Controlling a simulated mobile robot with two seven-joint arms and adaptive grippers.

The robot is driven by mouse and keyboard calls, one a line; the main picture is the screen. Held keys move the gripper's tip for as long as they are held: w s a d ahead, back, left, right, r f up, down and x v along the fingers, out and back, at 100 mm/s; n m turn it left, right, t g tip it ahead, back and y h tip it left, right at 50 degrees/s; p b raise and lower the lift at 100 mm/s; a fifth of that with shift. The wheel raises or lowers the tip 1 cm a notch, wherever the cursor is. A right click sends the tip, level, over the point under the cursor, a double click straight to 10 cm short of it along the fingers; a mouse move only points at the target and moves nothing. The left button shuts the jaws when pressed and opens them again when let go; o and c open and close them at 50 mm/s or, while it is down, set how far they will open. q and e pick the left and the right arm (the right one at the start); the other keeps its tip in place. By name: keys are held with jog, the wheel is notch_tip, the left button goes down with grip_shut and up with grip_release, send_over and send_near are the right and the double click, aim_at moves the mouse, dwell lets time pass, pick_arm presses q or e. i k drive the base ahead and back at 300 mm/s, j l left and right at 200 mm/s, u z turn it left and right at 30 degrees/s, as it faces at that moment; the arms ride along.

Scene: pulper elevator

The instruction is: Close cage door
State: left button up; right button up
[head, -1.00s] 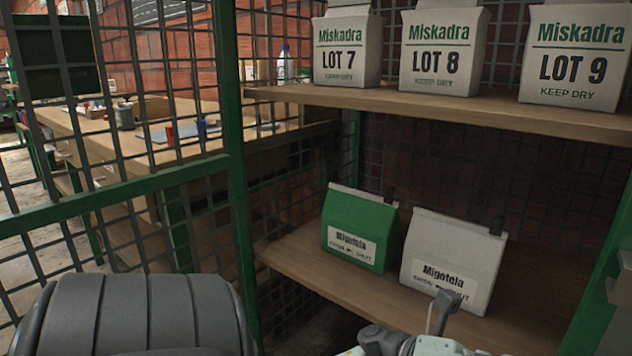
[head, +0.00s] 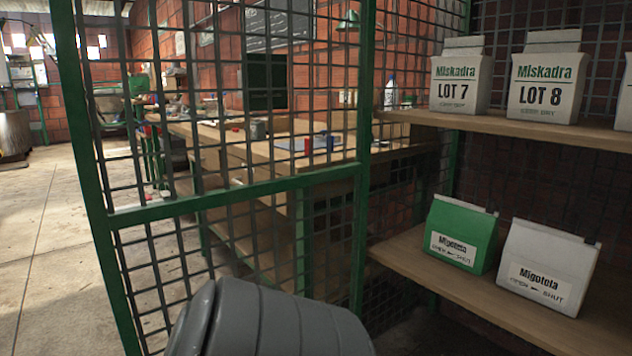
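A green-framed wire mesh panel (head: 225,196) of the cage stands at the left. It has a green crossbar, a green outer edge post at left and a green post at right beside the shelves. I cannot tell whether this panel is the door or a fixed side. No latch or handle shows. A grey, rounded, ribbed part of my own arm is at the bottom centre, in front of the panel's lower part. Neither gripper's fingers are in view.
Inside the cage, the upper shelf (head: 455,119) holds white Miskadra bags (head: 460,82). The lower shelf (head: 410,250) holds a green bag (head: 461,238) and a white bag (head: 545,268). Behind the mesh is a wooden workbench (head: 275,153). Open floor (head: 45,260) lies left of the panel.

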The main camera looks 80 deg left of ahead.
aim_at(263, 84)
jog(key=k+j+u, duration=0.1)
jog(key=k, duration=0.4)
jog(key=k+j, duration=0.15)
jog(key=k, duration=0.35)
jog(key=k+j, duration=0.2)
jog(key=k+j+u, duration=0.1)
jog(key=j, duration=0.35)
jog(key=k+j, duration=0.2)
jog(key=k+j+u, duration=0.1)
jog(key=j, duration=0.35)
jog(key=k+j, duration=0.25)
jog(key=k+j+u, duration=0.15)
jog(key=j, duration=1.1)
jog(key=k+j, duration=0.1)
jog(key=j, duration=0.2)
jog(key=k+j+z, duration=0.1)
jog(key=j, duration=0.15)
jog(key=k+j, duration=0.1)
jog(key=j, duration=0.2)
jog(key=i+z, duration=0.05)
